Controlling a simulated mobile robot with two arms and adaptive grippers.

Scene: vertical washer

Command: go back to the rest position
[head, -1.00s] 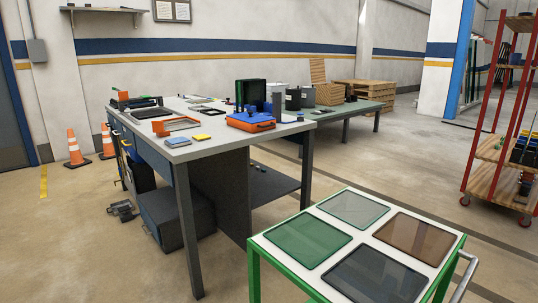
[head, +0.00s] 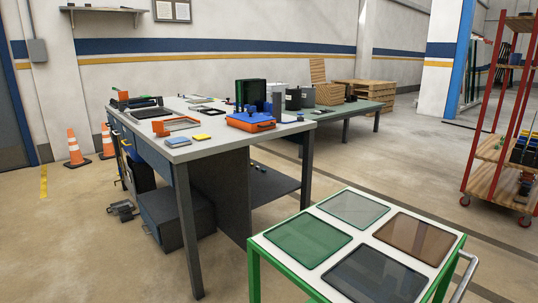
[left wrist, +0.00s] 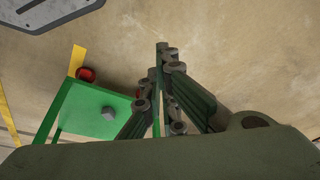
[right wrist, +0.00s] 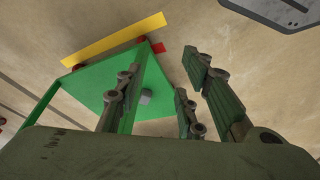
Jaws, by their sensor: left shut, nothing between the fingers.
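Neither gripper shows in the head view. In the left wrist view, the fingers of my left gripper (left wrist: 162,58) come together at the tips, and nothing shows between them. In the right wrist view, the fingers of my right gripper (right wrist: 167,60) stand apart with a gap between them and hold nothing. Beyond the fingers, bare floor and part of a green frame (left wrist: 100,95) show in the left wrist view. A green frame (right wrist: 95,85) also shows in the right wrist view.
A green cart (head: 258,247) with several coloured panels stands close in front at right. Beyond it is a workbench (head: 222,148) holding tools and an orange-blue case (head: 250,122). Orange cones (head: 75,150) stand at left, a red rack (head: 485,120) at right.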

